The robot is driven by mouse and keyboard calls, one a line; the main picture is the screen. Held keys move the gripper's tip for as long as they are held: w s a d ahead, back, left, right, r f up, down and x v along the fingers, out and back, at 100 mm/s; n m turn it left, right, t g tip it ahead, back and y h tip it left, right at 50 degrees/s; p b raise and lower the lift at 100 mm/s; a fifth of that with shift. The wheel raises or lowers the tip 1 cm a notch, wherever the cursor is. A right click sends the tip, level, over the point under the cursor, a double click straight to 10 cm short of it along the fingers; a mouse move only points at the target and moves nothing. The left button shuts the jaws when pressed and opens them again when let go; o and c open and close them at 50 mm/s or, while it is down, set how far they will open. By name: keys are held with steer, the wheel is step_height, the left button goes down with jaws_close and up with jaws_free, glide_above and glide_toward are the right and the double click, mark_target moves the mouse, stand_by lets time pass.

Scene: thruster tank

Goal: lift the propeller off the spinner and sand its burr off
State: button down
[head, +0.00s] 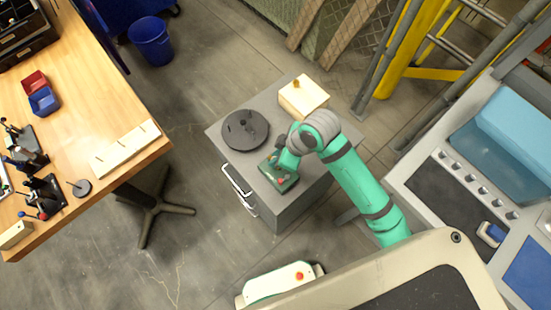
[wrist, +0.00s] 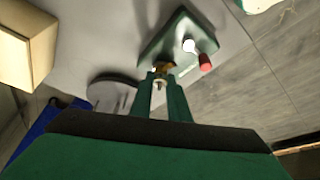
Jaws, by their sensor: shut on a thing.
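The green base (head: 281,178), which looks like the spinner, sits on the grey cabinet top below my gripper. My gripper (wrist: 160,78) is shut on a small brass-coloured piece (wrist: 163,66) at the near edge of this base. The piece is probably the propeller; the fingers hide most of it, and I cannot tell if it still touches the spinner. In the head view my wrist covers the grip. No burr can be made out.
A dark round disc (head: 240,131) with small upright parts lies on the cabinet top (head: 222,151) to the left. A pale wooden block (head: 308,98) with a brass peg stands at the back. A wooden workbench (head: 110,110) is at far left; a water tank (head: 500,135) is at right.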

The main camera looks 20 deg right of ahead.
step_height(320, 180, up, 10)
stand_by(0.6)
steer(key=shift+w, duration=0.1)
stand_by(0.3)
